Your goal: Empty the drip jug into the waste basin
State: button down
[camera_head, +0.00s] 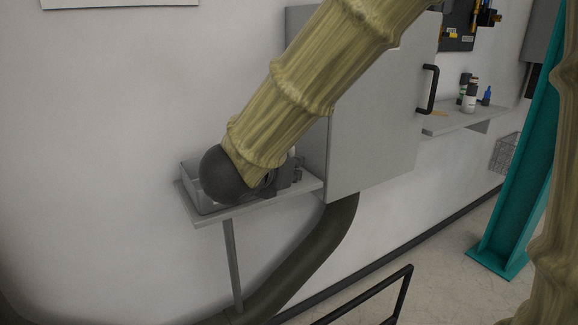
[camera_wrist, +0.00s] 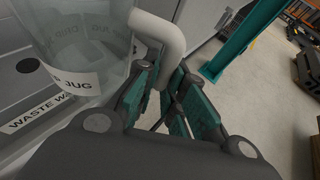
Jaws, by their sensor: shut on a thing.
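The drip jug (camera_wrist: 85,50) is a clear vessel with a white label reading "JUG" and a thick white handle (camera_wrist: 158,27). In the wrist view my gripper (camera_wrist: 163,84) is shut on the handle, its teal pads on either side. The jug looks about upright; its base and contents cannot be made out. A grey part with a label starting "WASTE W" (camera_wrist: 38,111) lies beside and below the jug, likely the waste basin. In the head view a grey open-topped box (camera_head: 191,180) sits on the wall shelf, partly hidden behind my arm; the jug is hidden there.
A grey cabinet (camera_head: 375,125) with a black handle stands right beside the shelf (camera_head: 215,214). A dark pipe (camera_head: 318,250) runs below. A second shelf (camera_head: 460,119) holds small bottles. A teal post (camera_head: 520,170) and black rail (camera_head: 375,295) stand to the right.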

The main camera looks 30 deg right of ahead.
jog(key=s+d+r+p, duration=0.2)
jog(key=s+r+p, duration=0.1)
jog(key=s+p, duration=0.1)
jog(key=shift+s+d+r, duration=0.15)
jog(key=shift+s+r, duration=0.2)
jog(key=shift+s, duration=0.15)
dwell(0.6)
